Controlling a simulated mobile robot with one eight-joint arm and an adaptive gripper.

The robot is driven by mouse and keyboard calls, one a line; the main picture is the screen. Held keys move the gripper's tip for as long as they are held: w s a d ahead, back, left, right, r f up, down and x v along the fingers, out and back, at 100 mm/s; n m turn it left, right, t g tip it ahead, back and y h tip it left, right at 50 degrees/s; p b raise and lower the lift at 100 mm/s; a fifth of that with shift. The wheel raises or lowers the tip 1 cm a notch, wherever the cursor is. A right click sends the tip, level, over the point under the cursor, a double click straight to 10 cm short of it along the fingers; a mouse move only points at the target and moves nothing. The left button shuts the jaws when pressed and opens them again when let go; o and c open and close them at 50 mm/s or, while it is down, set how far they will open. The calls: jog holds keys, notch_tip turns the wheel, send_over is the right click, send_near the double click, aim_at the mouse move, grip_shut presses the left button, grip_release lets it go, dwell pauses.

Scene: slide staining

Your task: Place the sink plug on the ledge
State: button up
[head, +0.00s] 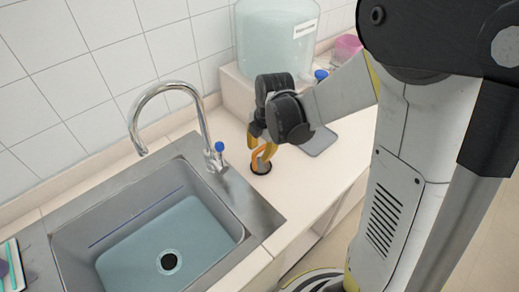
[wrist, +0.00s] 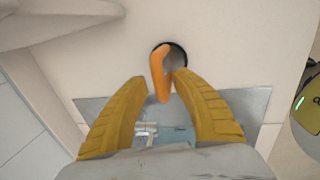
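The sink plug (head: 261,168) is a black disc with an orange loop handle, resting on the pale counter to the right of the sink. In the wrist view its orange handle (wrist: 158,72) rises toward me, with part of the black disc behind it. My gripper (head: 262,145) is just above the plug. Its two yellow fingers stand apart on either side of the handle in the wrist view (wrist: 161,82), with gaps showing. The raised pale ledge (head: 238,92) runs along the back wall, under a large clear tank.
The steel sink (head: 75,222) holds bluish water over a dark drain (head: 169,262). A curved chrome faucet (head: 165,88) stands behind it. The tank (head: 275,40) occupies part of the ledge. A flat grey item (head: 320,142) lies right of my gripper.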

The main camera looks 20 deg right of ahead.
notch_tip(320, 180, up, 11)
jog(key=s+p, duration=0.2)
jog(key=p, duration=0.2)
jog(key=s+r+m+t, duration=0.5)
jog(key=s+r+m, duration=0.3)
jog(key=m, duration=1.4)
jog(key=s, duration=0.4)
jog(key=shift+s+d+m+h, duration=0.25)
jog(key=shift+s+m+h, duration=0.05)
jog(key=shift+h, duration=0.1)
